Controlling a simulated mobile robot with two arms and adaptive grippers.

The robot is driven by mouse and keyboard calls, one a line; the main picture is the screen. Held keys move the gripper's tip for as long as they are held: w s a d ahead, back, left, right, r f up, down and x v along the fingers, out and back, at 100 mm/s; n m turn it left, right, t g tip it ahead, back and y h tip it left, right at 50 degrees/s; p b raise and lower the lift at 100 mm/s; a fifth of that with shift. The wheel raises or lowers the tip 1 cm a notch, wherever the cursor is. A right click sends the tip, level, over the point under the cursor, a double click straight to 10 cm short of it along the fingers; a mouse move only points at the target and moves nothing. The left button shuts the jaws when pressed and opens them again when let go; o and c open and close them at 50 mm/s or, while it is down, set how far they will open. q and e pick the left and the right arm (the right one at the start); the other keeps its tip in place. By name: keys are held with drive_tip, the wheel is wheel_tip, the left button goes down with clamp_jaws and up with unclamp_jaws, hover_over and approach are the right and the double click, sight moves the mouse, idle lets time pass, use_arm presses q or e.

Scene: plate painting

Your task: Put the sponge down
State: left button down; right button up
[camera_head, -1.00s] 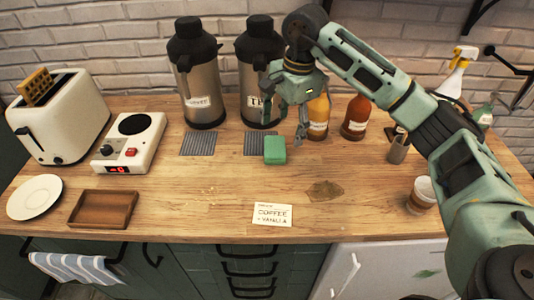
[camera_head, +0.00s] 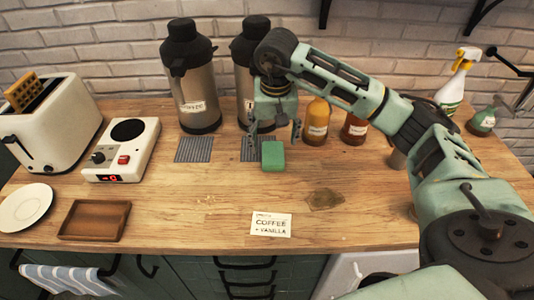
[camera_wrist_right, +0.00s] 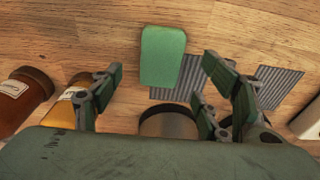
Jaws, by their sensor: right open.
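The green sponge (camera_head: 273,156) lies on the wooden counter, at the front edge of the right grey drip mat (camera_head: 254,147). My right gripper (camera_head: 275,132) is open and empty just behind and above the sponge, apart from it. In the right wrist view the sponge (camera_wrist_right: 162,56) lies beyond the spread fingers (camera_wrist_right: 160,95), with nothing between them. My left gripper is not in view.
Two flasks (camera_head: 192,85) stand at the back. An orange bottle (camera_head: 317,122) and a red-brown one (camera_head: 354,130) stand right of the gripper. A brown tray (camera_head: 95,220), a note card (camera_head: 271,224) and a stain (camera_head: 326,199) lie in front. The counter's middle is mostly clear.

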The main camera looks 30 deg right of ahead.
sight(273, 153)
drive_tip(key=f, duration=0.1)
drive_tip(key=f+p, duration=0.1)
drive_tip(key=f, duration=0.1)
drive_tip(key=f+p, duration=0.1)
drive_tip(key=f, duration=0.1)
drive_tip(key=shift+w+d+f, duration=0.1)
drive_tip(key=shift+w+f, duration=0.25)
drive_tip(key=shift+f, duration=0.4)
drive_tip(key=c, duration=0.9)
drive_tip(key=shift+o, duration=0.2)
drive_tip(key=shift+r, duration=0.1)
